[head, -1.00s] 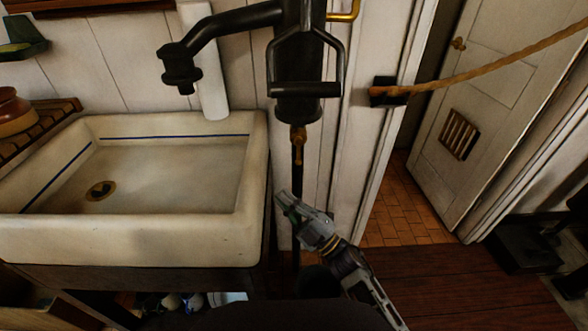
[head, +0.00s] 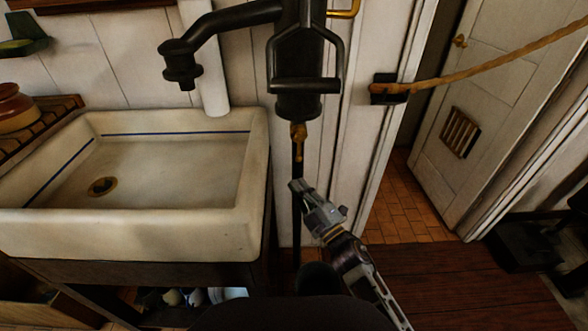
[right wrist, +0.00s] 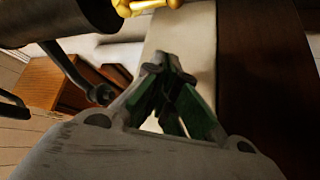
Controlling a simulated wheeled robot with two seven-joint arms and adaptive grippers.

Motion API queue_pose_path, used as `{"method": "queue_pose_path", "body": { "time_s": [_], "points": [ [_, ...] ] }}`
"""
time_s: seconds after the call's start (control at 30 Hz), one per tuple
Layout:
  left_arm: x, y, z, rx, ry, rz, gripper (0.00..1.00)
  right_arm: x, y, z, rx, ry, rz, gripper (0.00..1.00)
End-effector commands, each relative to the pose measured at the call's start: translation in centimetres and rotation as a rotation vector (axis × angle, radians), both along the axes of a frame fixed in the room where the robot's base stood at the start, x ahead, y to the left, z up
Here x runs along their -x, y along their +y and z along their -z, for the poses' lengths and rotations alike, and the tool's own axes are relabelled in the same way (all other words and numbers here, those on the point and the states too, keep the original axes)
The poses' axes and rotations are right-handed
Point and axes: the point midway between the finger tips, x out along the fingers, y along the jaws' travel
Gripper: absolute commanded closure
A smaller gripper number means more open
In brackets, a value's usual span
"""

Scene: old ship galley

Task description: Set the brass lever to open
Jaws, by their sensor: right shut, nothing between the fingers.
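The small brass lever (head: 299,135) sits on the dark pipe just under the black pump body (head: 298,100). It appears to hang downward along the pipe. Yellow brass at the top edge of the right wrist view (right wrist: 150,5), beside a dark cylinder, seems to be part of it. My right gripper (head: 297,187) is below the lever, in front of the pipe, apart from the lever. Its fingers, with green inner pads, are shut and empty in the right wrist view (right wrist: 172,90). My left gripper is not in view.
A white sink (head: 230,225) stands to the left, with the pump's black spout (head: 182,65) over its back edge. A rope (head: 490,65) runs from a dark bracket (head: 388,88) across the doorway. A white door (head: 480,110) stands ajar at the right.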

Motion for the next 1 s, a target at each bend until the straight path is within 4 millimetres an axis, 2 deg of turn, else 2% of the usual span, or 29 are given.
{"method": "queue_pose_path", "body": {
  "time_s": [0.37, 0.73, 1.0],
  "points": [
    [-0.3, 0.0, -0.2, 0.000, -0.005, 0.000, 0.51, -1.3, 0.9, -0.5, -0.001, -0.001, 0.000, 1.00],
    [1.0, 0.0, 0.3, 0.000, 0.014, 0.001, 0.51, -3.7, 2.5, -1.4, -0.001, -0.001, -0.002, 1.00],
    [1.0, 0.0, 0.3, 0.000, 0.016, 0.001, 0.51, -5.5, 3.7, -2.1, -0.001, -0.002, -0.001, 1.00]
  ]
}}
